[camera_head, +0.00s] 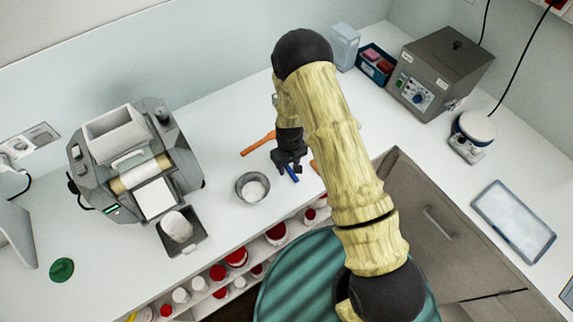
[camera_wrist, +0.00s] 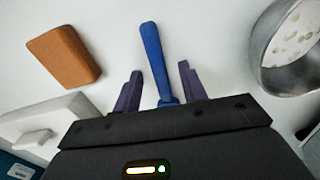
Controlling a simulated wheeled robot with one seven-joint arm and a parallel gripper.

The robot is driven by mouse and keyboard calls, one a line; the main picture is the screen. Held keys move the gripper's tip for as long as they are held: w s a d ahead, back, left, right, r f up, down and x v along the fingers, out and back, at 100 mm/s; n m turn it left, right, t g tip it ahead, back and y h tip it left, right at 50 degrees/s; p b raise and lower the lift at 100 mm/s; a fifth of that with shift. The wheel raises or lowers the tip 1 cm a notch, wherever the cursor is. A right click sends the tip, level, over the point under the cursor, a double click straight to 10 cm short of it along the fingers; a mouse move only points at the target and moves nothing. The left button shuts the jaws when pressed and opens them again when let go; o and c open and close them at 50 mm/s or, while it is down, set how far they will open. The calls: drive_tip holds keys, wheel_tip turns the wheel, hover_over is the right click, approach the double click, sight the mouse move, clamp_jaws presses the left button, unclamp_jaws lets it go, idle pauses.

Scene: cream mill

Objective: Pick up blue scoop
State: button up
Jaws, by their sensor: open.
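The blue scoop (camera_wrist: 154,55) shows in the wrist view as a straight blue handle, running lengthwise between my gripper's fingers. Its lower end is hidden behind the gripper body. In the head view only a short blue piece of the scoop (camera_head: 292,174) shows on the white counter below my gripper (camera_head: 289,164). In the wrist view my gripper (camera_wrist: 160,69) is open, with one dark purple finger on each side of the handle. A gap shows between each finger and the handle. I cannot tell how high the fingers are above the counter.
A metal bowl (camera_head: 242,188) with pale contents stands close to the left. An orange-handled tool (camera_head: 258,144) lies behind it, and an orange block (camera_wrist: 66,56) is near the handle. A grey machine (camera_head: 120,150) stands farther left. The counter's front edge is close.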

sight(289, 168)
clamp_jaws()
wheel_tip(289, 168, up, 10)
drive_tip(key=b, duration=0.3)
drive_tip(key=shift+b, duration=0.3)
idle(0.8)
